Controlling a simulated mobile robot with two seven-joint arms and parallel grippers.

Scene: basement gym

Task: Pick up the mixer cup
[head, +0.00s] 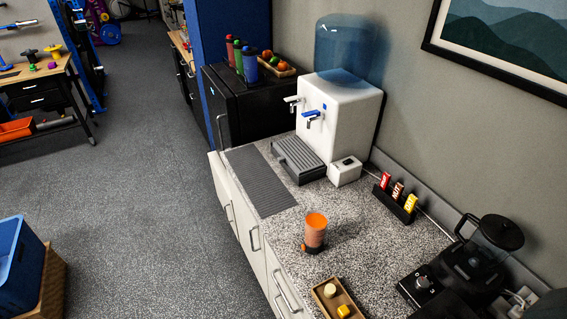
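An orange, see-through cup (315,229), which looks like the mixer cup, stands upright on the speckled counter (345,244) in the head view. Its top is brighter orange and its sides look banded. A small dark and orange piece shows at its base on the left; I cannot tell whether it is part of the cup. Neither of my grippers is in view, and nothing is touching the cup.
A wooden tray (327,304) with small items lies in front of the cup. A black blender (470,262) stands to the right. Behind are a packet rack (393,203), a grey mat (259,179) and a white water dispenser (342,112). Open floor (150,210) lies to the left.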

